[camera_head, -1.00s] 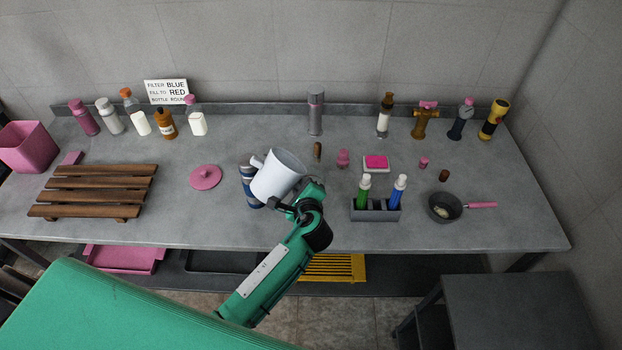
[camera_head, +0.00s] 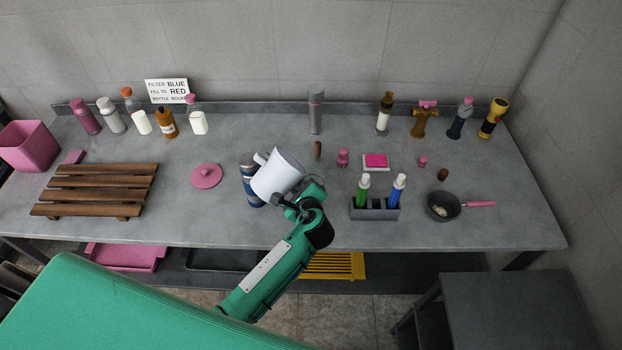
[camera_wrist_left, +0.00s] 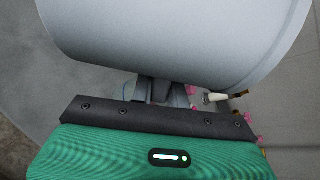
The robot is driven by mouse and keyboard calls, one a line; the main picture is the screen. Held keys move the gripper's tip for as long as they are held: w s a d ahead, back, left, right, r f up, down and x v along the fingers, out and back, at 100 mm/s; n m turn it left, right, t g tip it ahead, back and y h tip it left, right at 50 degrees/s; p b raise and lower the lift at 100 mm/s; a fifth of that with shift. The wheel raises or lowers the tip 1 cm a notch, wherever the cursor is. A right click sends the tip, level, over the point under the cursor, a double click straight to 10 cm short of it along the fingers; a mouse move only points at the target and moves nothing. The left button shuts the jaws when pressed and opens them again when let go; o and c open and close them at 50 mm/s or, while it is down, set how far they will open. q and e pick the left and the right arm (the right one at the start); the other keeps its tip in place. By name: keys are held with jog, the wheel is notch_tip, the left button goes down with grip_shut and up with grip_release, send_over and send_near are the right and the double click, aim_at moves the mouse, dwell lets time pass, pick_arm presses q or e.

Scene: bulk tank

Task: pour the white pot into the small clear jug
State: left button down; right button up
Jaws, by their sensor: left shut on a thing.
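The white pot (camera_head: 279,174) is held in the air above the middle of the grey table, tilted, with its small spout toward the left. My left gripper (camera_head: 292,203) is shut on its lower right side. In the left wrist view the pot (camera_wrist_left: 180,40) fills the top, with my left gripper (camera_wrist_left: 160,90) against it. A dark blue can-like thing (camera_head: 249,184) stands just left of the pot and is partly hidden by it. I cannot make out the small clear jug in the head view; the pot may hide it. No stream of liquid shows. My right gripper is out of view.
A wooden rack (camera_head: 95,190) and a pink lid (camera_head: 206,176) lie to the left. A grey holder (camera_head: 375,212) with green and blue bottles and a small dark pan (camera_head: 443,207) are to the right. Several bottles and a sign (camera_head: 167,91) line the back.

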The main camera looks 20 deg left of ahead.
pick_arm(q)
jog(key=shift+f, duration=0.1)
jog(key=shift+s+a+r+m+g+y+p, duration=0.25)
jog(key=shift+m+g+p, duration=0.35)
jog(key=shift+m+p, duration=0.3)
dwell(0.6)
jog(key=shift+s+a+f+m+g, duration=0.15)
jog(key=shift+f+m+g, duration=0.15)
jog(key=shift+f+m, duration=0.15)
dwell(1.0)
jog(key=shift+y, duration=0.25)
jog(key=shift+r+p, duration=0.1)
jog(key=shift+p, duration=0.25)
jog(key=shift+r+p, duration=0.1)
jog(key=shift+p, duration=0.35)
jog(key=shift+w+d+r+m+g+y+p, duration=0.25)
jog(key=shift+m+g+p, duration=0.25)
jog(key=shift+p, duration=0.5)
